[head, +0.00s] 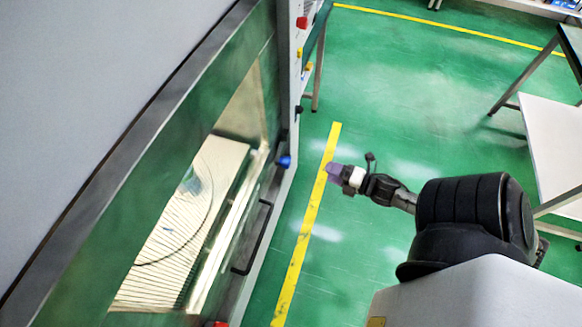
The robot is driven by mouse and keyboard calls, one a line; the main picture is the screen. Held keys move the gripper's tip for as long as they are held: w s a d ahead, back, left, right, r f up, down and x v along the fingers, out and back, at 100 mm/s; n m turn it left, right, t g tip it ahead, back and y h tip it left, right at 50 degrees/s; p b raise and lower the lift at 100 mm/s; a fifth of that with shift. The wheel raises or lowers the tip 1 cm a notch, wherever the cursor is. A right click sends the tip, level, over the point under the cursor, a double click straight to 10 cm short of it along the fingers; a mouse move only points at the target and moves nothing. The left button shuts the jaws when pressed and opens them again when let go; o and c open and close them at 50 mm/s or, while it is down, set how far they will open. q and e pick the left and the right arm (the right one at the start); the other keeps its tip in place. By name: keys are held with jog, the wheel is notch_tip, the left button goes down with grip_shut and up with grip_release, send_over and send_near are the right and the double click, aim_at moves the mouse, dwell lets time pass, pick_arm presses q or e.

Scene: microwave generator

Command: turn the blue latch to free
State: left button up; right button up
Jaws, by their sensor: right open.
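The blue latch (285,162) is a small blue knob on the right edge of the microwave generator's front, just above the black door handle (253,237). My right gripper (333,173) has purple fingertips and is to the right of the latch, apart from it, over the floor. It is open and holds nothing that I can see. The glass door (170,250) appears shut, with a lit, slatted interior behind it. My left gripper is not in view.
A red knob (302,22) sits higher on the machine's edge, and a red part (217,324) shows at the bottom. A white table (550,135) stands at the right. The green floor (420,90) between is clear, with yellow lines.

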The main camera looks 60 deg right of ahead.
aim_at(290, 164)
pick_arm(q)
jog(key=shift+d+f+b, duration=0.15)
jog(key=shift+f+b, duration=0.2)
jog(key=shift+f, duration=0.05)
pick_arm(e)
jog(key=w+a+n+y, duration=0.1)
jog(key=w, duration=0.3)
jog(key=w+a+r+n+t+y, duration=0.1)
jog(key=w+n, duration=0.1)
jog(key=w, duration=0.3)
jog(key=w+a+r+n+y, duration=0.1)
jog(key=w+a+n, duration=0.1)
jog(key=w, duration=0.3)
jog(key=shift+a+r+t, duration=0.1)
jog(key=shift+r+t, duration=0.15)
jog(key=shift+t, duration=0.05)
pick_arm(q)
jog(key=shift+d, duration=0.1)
pick_arm(e)
jog(key=shift+c, duration=0.4)
